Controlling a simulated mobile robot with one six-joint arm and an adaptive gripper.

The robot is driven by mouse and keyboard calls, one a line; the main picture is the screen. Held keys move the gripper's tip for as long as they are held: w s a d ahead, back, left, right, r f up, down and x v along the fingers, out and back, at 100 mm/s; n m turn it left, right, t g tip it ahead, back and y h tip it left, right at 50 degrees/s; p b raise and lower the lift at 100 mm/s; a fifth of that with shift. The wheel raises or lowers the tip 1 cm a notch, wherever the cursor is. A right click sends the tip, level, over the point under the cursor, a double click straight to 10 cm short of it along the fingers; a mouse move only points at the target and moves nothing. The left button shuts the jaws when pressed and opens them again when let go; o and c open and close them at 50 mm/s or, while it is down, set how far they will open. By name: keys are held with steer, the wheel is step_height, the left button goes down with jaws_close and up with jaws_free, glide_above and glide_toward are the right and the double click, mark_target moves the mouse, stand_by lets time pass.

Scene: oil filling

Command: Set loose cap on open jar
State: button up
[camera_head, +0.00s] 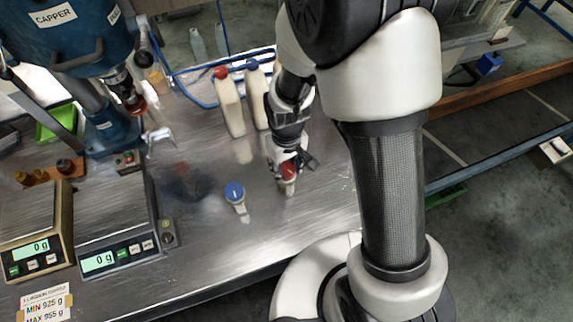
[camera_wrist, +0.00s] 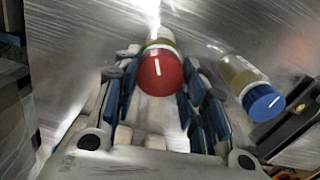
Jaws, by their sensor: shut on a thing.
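A red cap (camera_wrist: 160,74) with a white line on top sits between the fingers of my gripper (camera_wrist: 160,62). My gripper (camera_head: 288,160) is shut on the red cap, low over the metal table. A small pale jar (camera_wrist: 160,38) shows just behind and below the cap in the wrist view. The red cap (camera_head: 288,172) also shows at the fingertips in the head view. The cap lines up with the jar, but I cannot tell whether it is seated or just above the rim. The fingers hide part of the jar.
A jar with a blue cap (camera_head: 234,192) stands to the left of my gripper. Two white bottles, one red-capped (camera_head: 229,102) and one blue-capped (camera_head: 256,92), stand behind. Two scales (camera_head: 116,225) and a blue capper (camera_head: 95,60) are at left. The table front is clear.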

steer(key=shift+f, duration=0.15)
steer(key=o, duration=0.8)
steer(key=shift+c, duration=0.2)
step_height(320, 180, up, 12)
stand_by(0.3)
steer(key=s+d+r+m+t, duration=0.4)
steer(key=s+d+r, duration=0.7)
steer(key=s+r, duration=0.2)
step_height(320, 180, up, 3)
steer(key=shift+s+f+m+t+b, duration=0.2)
steer(key=shift+s+m+t+b, duration=0.1)
steer(key=shift+m, duration=0.1)
